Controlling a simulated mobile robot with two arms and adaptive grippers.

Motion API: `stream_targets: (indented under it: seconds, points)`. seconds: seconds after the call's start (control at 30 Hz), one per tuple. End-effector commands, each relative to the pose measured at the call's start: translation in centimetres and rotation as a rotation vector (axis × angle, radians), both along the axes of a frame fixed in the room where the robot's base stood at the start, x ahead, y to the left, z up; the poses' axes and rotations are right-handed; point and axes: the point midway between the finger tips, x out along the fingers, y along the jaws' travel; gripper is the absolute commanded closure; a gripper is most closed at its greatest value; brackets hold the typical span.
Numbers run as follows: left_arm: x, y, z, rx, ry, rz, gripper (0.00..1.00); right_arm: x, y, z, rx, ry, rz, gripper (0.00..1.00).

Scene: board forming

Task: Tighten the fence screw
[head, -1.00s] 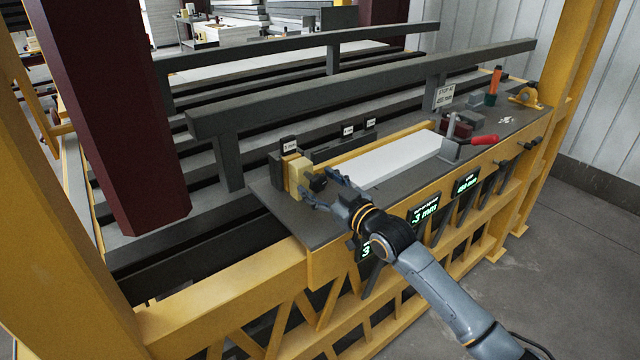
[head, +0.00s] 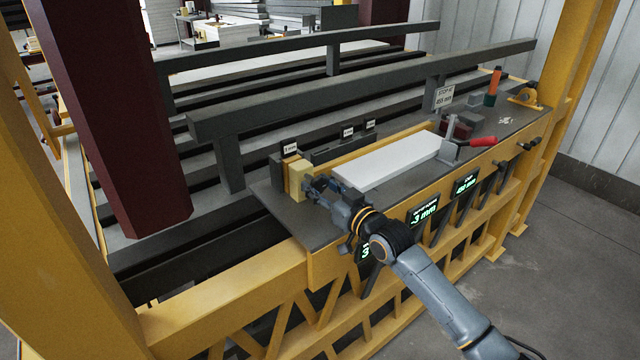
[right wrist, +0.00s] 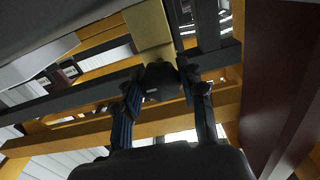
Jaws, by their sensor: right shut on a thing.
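The fence screw's dark knob (right wrist: 160,82) sits in front of a pale yellow block (head: 298,178) at the left end of the bench; the block also shows in the right wrist view (right wrist: 148,28). My right gripper (head: 316,187) reaches it from the front and is shut on the knob. In the right wrist view its two fingers (right wrist: 160,90) stand on either side of the knob. In the head view the gripper mostly hides the knob. A yellow fence strip (head: 385,143) runs behind a white board (head: 390,160). My left gripper is not in view.
Green displays (head: 423,211) on the bench front read about -3 mm and 456 mm.

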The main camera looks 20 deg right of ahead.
Motion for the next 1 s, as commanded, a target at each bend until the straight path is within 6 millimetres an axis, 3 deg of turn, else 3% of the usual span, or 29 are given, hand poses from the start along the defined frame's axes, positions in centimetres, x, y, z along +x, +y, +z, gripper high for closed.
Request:
stream_targets:
  seconds: [1.0]
  points:
    - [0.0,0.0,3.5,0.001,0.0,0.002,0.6,-0.1,0.1,0.1,0.91,0.332,-0.001,0.92]
